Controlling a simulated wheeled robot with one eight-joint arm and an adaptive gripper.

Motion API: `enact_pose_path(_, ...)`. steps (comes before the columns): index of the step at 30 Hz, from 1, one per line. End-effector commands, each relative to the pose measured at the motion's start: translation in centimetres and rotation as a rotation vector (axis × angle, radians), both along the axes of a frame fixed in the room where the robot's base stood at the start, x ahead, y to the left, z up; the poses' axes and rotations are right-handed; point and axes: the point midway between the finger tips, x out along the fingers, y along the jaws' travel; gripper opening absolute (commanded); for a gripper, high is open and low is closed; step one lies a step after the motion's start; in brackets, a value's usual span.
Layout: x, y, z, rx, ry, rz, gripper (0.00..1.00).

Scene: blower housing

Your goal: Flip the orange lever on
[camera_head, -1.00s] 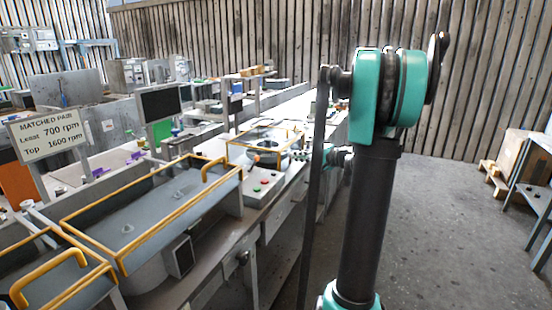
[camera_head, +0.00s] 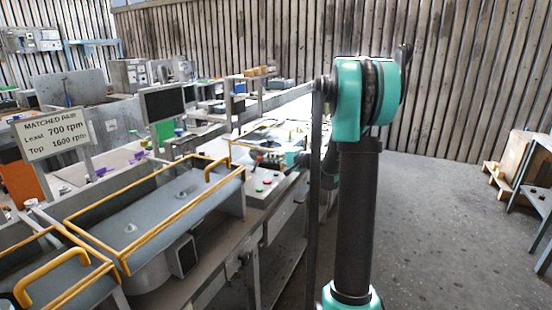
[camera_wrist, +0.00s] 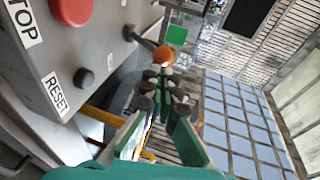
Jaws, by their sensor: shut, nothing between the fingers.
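In the wrist view the orange lever's round knob (camera_wrist: 163,56) sits at the end of a short dark stem that comes out of a grey panel (camera_wrist: 110,45). My gripper (camera_wrist: 163,80) is shut and empty. Its fingertips are just below the knob in the picture, very close to it; I cannot tell whether they touch. In the head view a teal part of my arm's end is by the control box, and the lever cannot be made out there.
The panel carries a red STOP button (camera_wrist: 70,8) and a dark RESET button (camera_wrist: 84,78). In the head view a yellow-railed housing (camera_head: 150,205) and a dark monitor (camera_head: 161,103) stand left of my arm. Open floor (camera_head: 430,220) lies to the right.

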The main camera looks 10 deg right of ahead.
Motion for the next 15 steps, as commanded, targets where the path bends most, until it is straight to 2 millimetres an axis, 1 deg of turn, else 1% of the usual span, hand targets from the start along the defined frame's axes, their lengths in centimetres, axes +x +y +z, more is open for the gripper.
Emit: enact_pose_path(15,0.13,0.19,0.29,-0.022,0.015,0.0,0.0)
